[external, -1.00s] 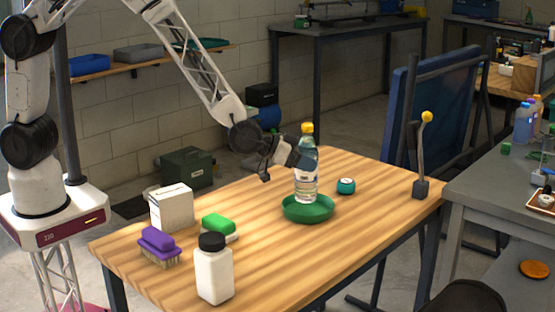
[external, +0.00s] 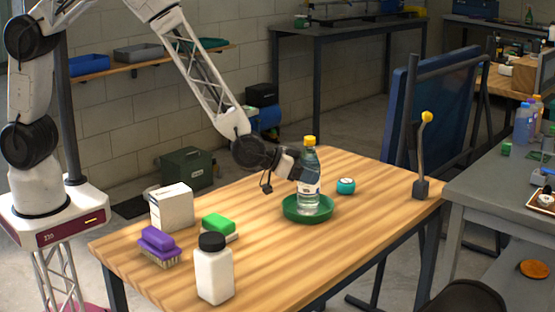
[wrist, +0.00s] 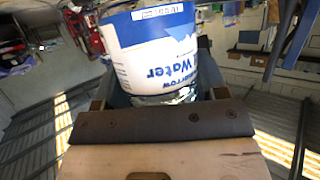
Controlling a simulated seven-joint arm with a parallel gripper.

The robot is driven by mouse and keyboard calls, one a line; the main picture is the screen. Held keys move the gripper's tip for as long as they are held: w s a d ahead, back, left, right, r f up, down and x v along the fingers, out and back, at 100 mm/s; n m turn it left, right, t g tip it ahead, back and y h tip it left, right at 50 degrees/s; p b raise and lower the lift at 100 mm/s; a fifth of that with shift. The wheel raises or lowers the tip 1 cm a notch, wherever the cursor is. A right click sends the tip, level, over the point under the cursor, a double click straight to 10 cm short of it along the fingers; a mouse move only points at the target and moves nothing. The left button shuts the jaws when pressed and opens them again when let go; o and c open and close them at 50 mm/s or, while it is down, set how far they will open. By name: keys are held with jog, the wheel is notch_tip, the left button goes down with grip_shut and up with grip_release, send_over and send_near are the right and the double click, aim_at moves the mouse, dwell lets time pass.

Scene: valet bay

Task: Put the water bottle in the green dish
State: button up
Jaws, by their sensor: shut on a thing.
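The clear water bottle (external: 310,176) with a yellow cap stands upright in the green dish (external: 293,213) on the wooden table. Its base appears to be inside the dish's rim; whether it touches the dish floor I cannot tell for sure. My gripper (external: 298,174) is shut on the bottle from the left side, around its middle. In the wrist view the bottle's white and blue label (wrist: 165,50) fills the space between the fingers. The far fingertips are hidden behind the bottle.
A teal round tin (external: 346,186) sits right of the dish. A lever with a yellow knob (external: 426,117) stands at the table's right corner. A white box (external: 172,208), green sponge (external: 219,224), purple brush (external: 158,243) and white jar (external: 213,272) occupy the left front.

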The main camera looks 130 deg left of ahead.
dwell(0.4)
jog(key=o, duration=1.3)
jog(key=shift+f, duration=0.1)
jog(key=shift+c, duration=0.2)
jog(key=shift+d+r, duration=0.1)
jog(key=shift+r, duration=0.1)
jog(key=v, duration=1.2)
jog(key=shift+f, duration=0.2)
jog(key=shift+r, duration=0.1)
